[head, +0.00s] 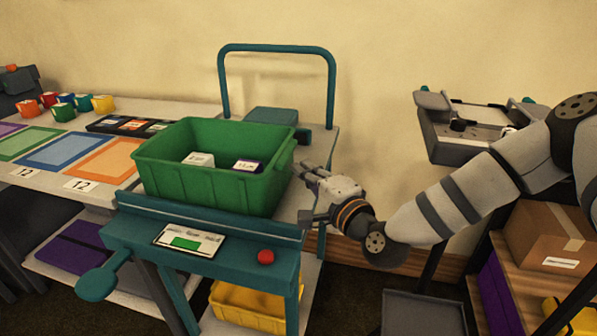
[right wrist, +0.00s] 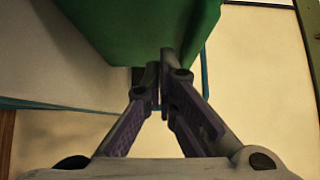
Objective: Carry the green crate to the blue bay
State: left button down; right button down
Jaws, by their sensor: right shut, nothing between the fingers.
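The green crate (head: 205,188) sits upright on a teal-framed stand (head: 200,233) at the right end of the table. It holds a white labelled item (head: 198,159) and a dark labelled item (head: 246,166). My right gripper (head: 303,172) is at the crate's right end and appears empty. In the right wrist view its fingers (right wrist: 160,72) are together, with the crate (right wrist: 150,25) just beyond; I cannot tell whether they touch it. The blue bay (head: 63,150) is a bare blue rectangle on the table at left, between green and orange ones. My left gripper is out of view.
A tall teal hoop (head: 277,47) rises behind the crate. A screen (head: 188,239) and red button (head: 265,257) are on the stand's front. Shelves with a cardboard box (head: 548,235) are at right.

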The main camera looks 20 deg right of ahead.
jog(key=shift+w+a, duration=0.35)
jog(key=shift+a, duration=0.15)
